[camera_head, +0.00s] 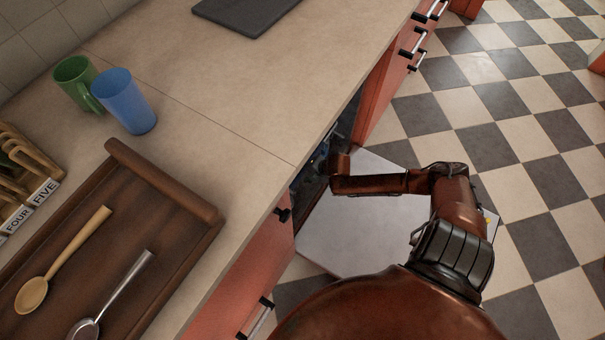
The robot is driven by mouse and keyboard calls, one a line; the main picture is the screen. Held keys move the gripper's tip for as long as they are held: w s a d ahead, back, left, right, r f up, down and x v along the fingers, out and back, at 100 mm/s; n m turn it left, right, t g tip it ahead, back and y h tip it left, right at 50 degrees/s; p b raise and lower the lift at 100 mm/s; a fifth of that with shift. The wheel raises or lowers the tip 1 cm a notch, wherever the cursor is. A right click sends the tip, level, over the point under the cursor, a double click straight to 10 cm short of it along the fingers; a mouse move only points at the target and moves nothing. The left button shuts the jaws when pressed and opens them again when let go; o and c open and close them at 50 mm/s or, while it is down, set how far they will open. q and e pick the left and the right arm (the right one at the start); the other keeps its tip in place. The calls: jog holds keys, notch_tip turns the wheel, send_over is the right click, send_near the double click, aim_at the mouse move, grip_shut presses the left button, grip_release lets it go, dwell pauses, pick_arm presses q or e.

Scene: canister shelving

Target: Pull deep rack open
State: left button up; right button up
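The grey dishwasher door (345,235) is folded down flat, out from under the counter. A dark opening (308,188) shows between the counter edge and this door. The deep rack cannot be made out clearly; only small dark bluish parts show in the opening. My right arm reaches across above the lowered door from the right. My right gripper (322,164) is at the opening, partly under the counter edge. Its fingertips are small and dark there, so I cannot tell whether they are open, shut or touching the rack. My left gripper is out of view.
The counter (215,110) holds a green mug (73,78), a blue cup (128,103), a wooden tray (165,185) with two spoons, and a dark board (245,12). Red cabinets with handles (412,45) flank the opening. Checkered floor (510,130) to the right is clear.

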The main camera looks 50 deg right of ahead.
grip_shut()
dwell(0.3)
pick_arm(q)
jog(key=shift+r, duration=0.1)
pick_arm(e)
jog(key=shift+s, duration=0.2)
